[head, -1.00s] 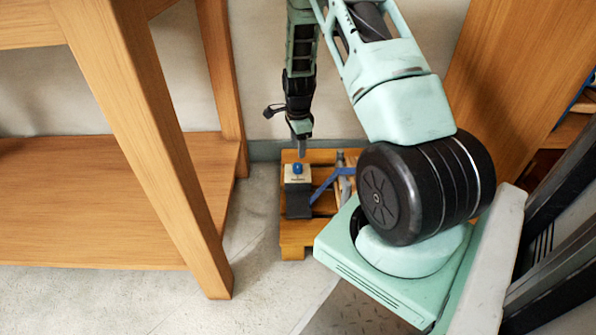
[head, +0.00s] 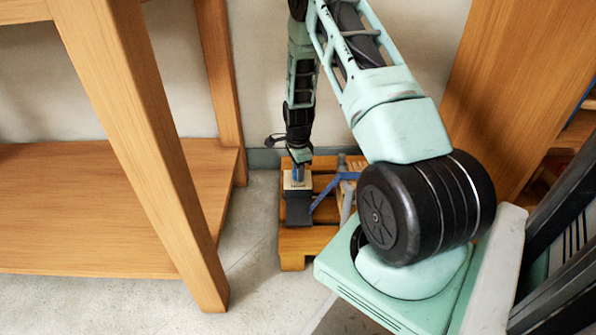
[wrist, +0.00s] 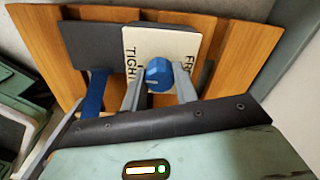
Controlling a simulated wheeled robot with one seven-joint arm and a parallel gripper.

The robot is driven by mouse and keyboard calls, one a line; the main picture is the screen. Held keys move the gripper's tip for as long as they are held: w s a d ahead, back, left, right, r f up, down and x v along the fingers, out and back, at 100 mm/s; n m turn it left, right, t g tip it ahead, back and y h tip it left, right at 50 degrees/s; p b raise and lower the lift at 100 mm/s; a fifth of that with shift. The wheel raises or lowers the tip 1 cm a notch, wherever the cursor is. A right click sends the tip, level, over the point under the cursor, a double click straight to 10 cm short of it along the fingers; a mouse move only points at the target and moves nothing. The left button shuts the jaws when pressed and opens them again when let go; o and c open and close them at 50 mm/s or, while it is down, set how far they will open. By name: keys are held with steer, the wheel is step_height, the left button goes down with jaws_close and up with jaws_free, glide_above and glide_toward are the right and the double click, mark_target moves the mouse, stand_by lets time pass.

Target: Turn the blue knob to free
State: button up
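The blue knob (wrist: 157,76) sits on a cream plate (wrist: 188,45) lettered "TIGHT" on the left and, partly hidden, "FR…" on the right. The plate is on top of a dark block (head: 298,208) on a small wooden seat (head: 294,243). My gripper (wrist: 159,70) points down at the plate, one finger on each side of the knob. The fingers are apart, with narrow gaps beside the knob; I cannot tell whether either touches it. In the head view the gripper (head: 298,175) largely hides the knob.
A blue strap (head: 325,190) runs from the block towards a grey metal part (head: 345,200) on the right. A wooden table leg (head: 165,190) and shelf (head: 80,215) stand left, a wooden panel (head: 505,90) right. Bare floor (head: 248,240) lies between shelf and seat.

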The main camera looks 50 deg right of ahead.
steer(key=shift+c, duration=1.3)
